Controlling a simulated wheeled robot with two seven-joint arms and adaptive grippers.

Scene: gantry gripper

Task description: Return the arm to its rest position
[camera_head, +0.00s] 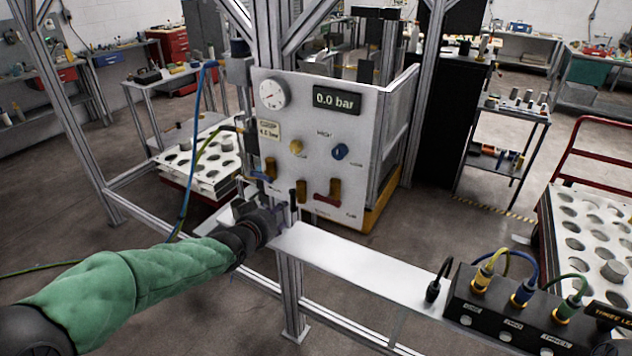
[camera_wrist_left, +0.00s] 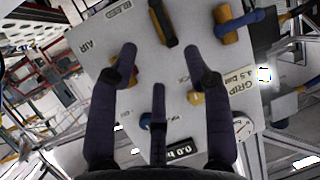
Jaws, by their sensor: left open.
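My left arm, in a green sleeve, reaches in from the left in the head view. Its gripper (camera_head: 284,212) is at the lower edge of the white control panel (camera_head: 300,130). In the left wrist view my left gripper (camera_wrist_left: 160,62) has its fingers spread apart in front of the panel, with nothing between them. The panel carries a round gauge (camera_head: 273,94), a display (camera_head: 337,99) reading 0.0 bar, and a red-handled valve (camera_head: 333,194). A blue-handled valve (camera_wrist_left: 240,24) shows at the top of the wrist view. My right gripper is not in view.
Metal frame posts (camera_head: 292,290) stand around the panel. A white shelf (camera_head: 350,262) runs right to a black box (camera_head: 520,316) with yellow, blue and green cables. A blue hose (camera_head: 188,150) hangs left of the panel. A tray with holes (camera_head: 590,235) stands at the right.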

